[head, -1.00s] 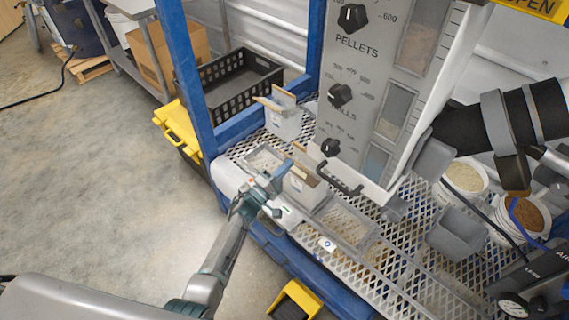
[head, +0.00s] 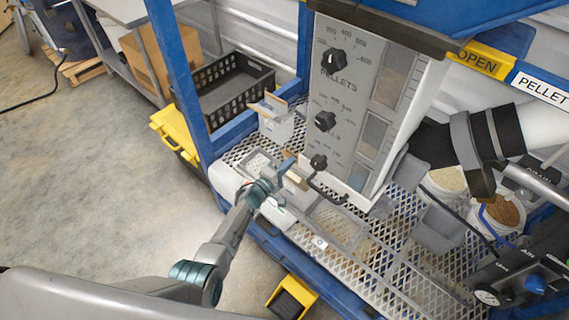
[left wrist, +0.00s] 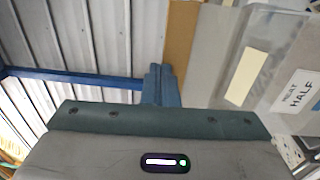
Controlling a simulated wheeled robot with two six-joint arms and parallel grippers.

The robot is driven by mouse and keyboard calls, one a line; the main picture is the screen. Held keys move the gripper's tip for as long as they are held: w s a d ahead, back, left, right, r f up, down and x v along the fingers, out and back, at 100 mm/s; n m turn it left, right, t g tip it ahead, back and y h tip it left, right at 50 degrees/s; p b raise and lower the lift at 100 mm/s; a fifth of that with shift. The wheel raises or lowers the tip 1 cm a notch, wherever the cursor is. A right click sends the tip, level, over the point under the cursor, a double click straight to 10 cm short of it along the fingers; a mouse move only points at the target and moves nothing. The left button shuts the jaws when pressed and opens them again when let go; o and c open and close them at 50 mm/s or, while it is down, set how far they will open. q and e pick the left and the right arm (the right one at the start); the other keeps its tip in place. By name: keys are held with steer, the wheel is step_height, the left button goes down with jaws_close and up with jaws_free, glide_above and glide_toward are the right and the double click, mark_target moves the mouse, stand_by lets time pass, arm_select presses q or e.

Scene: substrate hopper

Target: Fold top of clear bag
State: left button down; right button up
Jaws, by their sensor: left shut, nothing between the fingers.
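No clear bag can be made out with certainty in the head view. My left gripper (head: 288,166) is shut and empty. It is beside a small carton with a tan flap (head: 297,179) on the mesh shelf and partly hides it. In the left wrist view the shut fingers (left wrist: 160,82) point up the picture. A see-through container or bag with a label reading "PEAT HALF" (left wrist: 296,90) is to their right. A tan panel (left wrist: 182,45) stands just behind the fingertips. Whether they touch it I cannot tell. My right gripper is not in view.
The grey hopper panel with black knobs (head: 340,110) rises close to the right of the gripper. A white carton with open flaps (head: 276,124) stands behind. A blue post (head: 178,75), a black crate (head: 228,88) and buckets (head: 502,214) are around.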

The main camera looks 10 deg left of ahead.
arm_select(q)
steer(key=shift+x, duration=1)
steer(key=shift+w+f, duration=0.1)
steer(key=shift+f, duration=0.1)
